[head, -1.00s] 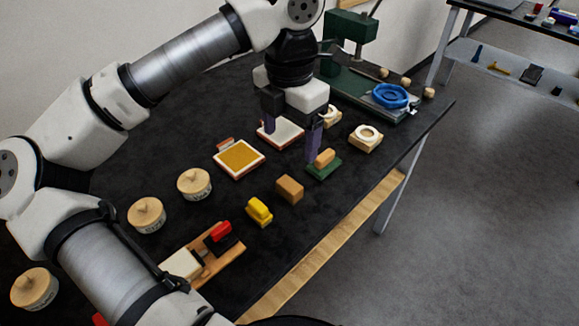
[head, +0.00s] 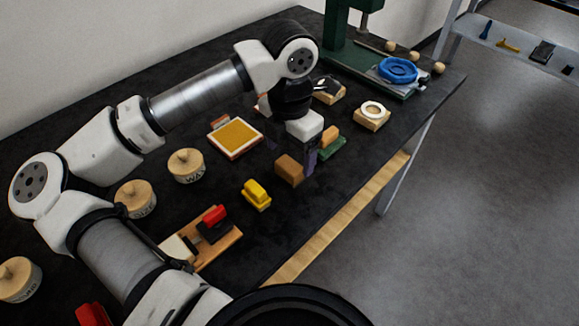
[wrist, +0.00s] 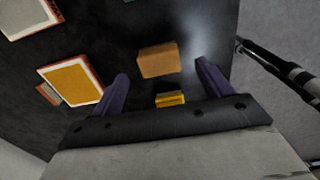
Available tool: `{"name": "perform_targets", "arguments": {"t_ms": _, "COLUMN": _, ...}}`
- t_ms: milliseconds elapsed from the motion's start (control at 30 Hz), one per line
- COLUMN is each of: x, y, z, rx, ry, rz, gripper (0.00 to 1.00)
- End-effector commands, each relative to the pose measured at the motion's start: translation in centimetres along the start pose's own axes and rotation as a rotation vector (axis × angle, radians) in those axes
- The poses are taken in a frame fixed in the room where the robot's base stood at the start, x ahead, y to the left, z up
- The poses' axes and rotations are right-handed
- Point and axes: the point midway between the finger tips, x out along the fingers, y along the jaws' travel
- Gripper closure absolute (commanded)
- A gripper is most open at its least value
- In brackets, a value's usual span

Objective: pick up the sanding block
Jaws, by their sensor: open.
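The sanding block appears to be the plain brown block (head: 289,170) on the dark bench, between the yellow block and the green pad. In the wrist view the brown block (wrist: 158,61) shows between and beyond my two purple fingers, with space on both sides. My gripper (wrist: 161,70) is open and empty. In the head view my gripper (head: 309,160) points down just right of the brown block, at the near side of the green pad. One finger is mostly hidden there, and its exact height over the bench is unclear.
The yellow block (head: 256,194) lies to the near left. The green pad with a wooden top (head: 331,144) is close on the right. An amber-topped tray (head: 236,137), lidded tins (head: 186,166) and a wooden ring stand (head: 372,115) surround the area. The bench's front edge is nearby.

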Motion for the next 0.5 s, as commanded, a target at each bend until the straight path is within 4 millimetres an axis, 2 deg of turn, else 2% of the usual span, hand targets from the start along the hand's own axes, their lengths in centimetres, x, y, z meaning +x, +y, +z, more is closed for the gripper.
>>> {"name": "perform_targets", "arguments": {"t_ms": 300, "x": 4.0, "y": 0.0, "z": -0.1, "rx": 0.000, "ry": 0.001, "rz": -0.003, "gripper": 0.22}}
{"name": "perform_targets", "arguments": {"t_ms": 500, "x": 4.6, "y": 0.0, "z": -0.1, "rx": 0.000, "ry": 0.000, "rz": 0.000, "gripper": 0.22}}
